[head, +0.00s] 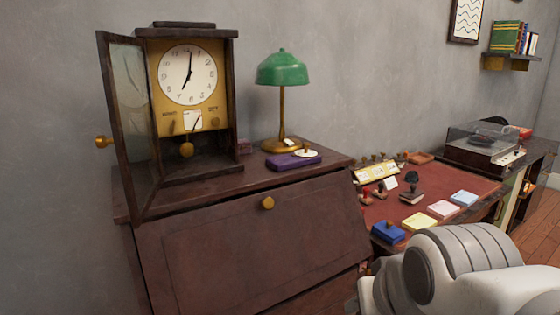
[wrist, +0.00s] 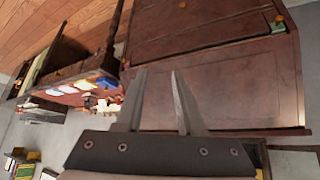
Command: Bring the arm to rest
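My gripper (wrist: 159,72) shows in the wrist view with its two straight fingers apart and nothing between them. It points toward the dark wooden bureau (wrist: 225,90), which appears turned in that view. In the head view my white arm fills the lower right corner, in front of the red-topped desk. The gripper's fingers do not show there. The bureau (head: 255,245) stands at the left with its slanted front closed.
A clock (head: 190,75) with its glass door (head: 130,110) swung open stands on the bureau beside a green lamp (head: 282,70) and a purple box (head: 290,162). Stamps and coloured pads lie on the desk (head: 440,187). A record player (head: 485,145) stands beyond.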

